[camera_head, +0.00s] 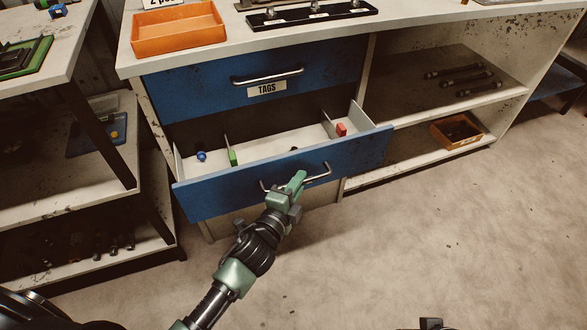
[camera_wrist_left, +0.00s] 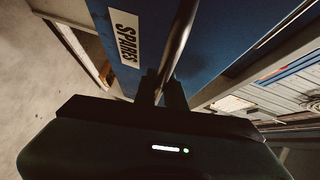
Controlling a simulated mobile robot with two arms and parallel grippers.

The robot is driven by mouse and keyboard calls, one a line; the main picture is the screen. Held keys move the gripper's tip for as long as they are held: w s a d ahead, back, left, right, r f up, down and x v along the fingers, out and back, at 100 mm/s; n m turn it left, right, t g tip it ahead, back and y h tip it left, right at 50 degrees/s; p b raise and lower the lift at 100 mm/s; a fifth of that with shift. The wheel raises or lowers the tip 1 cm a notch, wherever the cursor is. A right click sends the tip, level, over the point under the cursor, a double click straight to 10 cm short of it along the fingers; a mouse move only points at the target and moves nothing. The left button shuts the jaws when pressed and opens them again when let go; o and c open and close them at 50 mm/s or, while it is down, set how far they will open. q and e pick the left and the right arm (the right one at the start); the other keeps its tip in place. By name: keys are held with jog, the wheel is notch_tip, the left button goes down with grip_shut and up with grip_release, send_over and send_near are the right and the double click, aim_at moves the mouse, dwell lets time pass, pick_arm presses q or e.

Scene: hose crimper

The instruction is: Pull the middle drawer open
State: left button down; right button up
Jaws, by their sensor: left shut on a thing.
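The middle drawer (camera_head: 235,186) is blue-fronted and stands pulled well out of the cabinet, below the closed top drawer. Its handle (camera_head: 318,176) is a metal bar, which also shows in the left wrist view (camera_wrist_left: 179,40) beside a label reading SPARES (camera_wrist_left: 125,38). My left gripper (camera_head: 297,181) is shut on this handle, and its fingers (camera_wrist_left: 162,88) close around the bar. The gripper hides part of the handle and the drawer front. A small dark part of what looks like my right gripper (camera_head: 431,323) shows at the bottom edge; its jaws cannot be made out.
Inside the drawer lie a blue piece (camera_head: 201,156), a green piece (camera_head: 233,157) and a red block (camera_head: 341,129), between dividers. The top drawer (camera_head: 200,93) is labelled TAGS. An orange tray (camera_head: 178,31) sits on the bench. Clear floor (camera_head: 400,240) lies in front.

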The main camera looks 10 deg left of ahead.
pick_arm(q)
jog(key=shift+s+d, duration=0.2)
jog(key=shift+s, duration=0.2)
pick_arm(e)
jog(key=shift+f, duration=0.2)
pick_arm(q)
jog(key=c, duration=1.5)
grip_release()
